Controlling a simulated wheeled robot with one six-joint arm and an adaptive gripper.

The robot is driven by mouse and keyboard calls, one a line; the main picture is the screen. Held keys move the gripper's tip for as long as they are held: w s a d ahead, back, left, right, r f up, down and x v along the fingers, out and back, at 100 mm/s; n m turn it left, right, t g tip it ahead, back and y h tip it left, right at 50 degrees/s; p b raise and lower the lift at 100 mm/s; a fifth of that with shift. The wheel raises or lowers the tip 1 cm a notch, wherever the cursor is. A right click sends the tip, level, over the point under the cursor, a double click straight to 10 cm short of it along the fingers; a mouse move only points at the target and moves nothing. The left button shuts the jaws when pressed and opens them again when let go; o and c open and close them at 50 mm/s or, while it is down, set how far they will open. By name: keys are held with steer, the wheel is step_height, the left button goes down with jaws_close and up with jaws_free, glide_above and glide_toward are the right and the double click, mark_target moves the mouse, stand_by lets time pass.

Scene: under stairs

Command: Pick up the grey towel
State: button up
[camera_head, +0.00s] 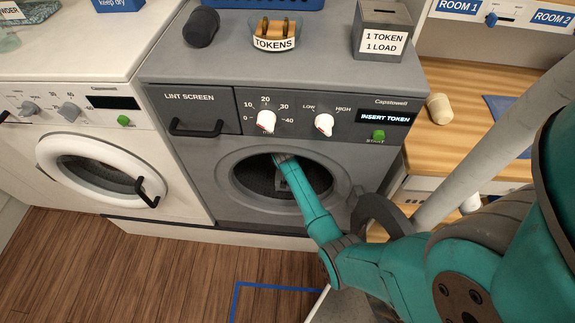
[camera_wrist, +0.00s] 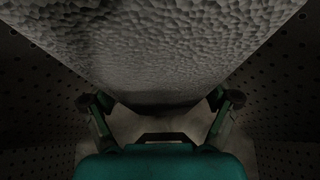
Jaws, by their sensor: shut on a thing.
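The grey towel (camera_wrist: 165,45) fills the upper middle of the wrist view as a pale grey, rough-textured mass. My gripper (camera_wrist: 158,102) has a finger at each side of its lower end and is shut on it. The dark perforated drum wall surrounds both. In the head view my arm reaches through the round opening of the grey dryer (camera_head: 225,207). The gripper and towel are mostly hidden in the dark drum there, so I cannot tell whether the towel touches the drum wall.
The dryer's dark door (camera_head: 378,212) appears swung open at the right of the opening, close to my arm. A white machine (camera_head: 90,150) with its door shut stands at left. A token bowl (camera_head: 275,35) and token box (camera_head: 383,28) stand on top. Wooden floor (camera_head: 110,255) lies in front.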

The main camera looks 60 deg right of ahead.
steer(key=shift+s+a+r, duration=0.1)
steer(key=shift+a+r, duration=0.1)
steer(key=shift+r, duration=0.25)
step_height(320, 180, up, 6)
steer(key=shift+r, duration=0.1)
steer(key=s+a, duration=0.3)
steer(key=a, duration=0.2)
steer(key=s+a, duration=0.3)
steer(key=a, duration=0.3)
steer(key=s+a, duration=0.4)
steer(key=a, duration=0.1)
steer(key=shift+a, duration=0.4)
steer(key=o, duration=0.5)
steer(key=shift+c, duration=0.2)
steer(key=c, duration=0.8)
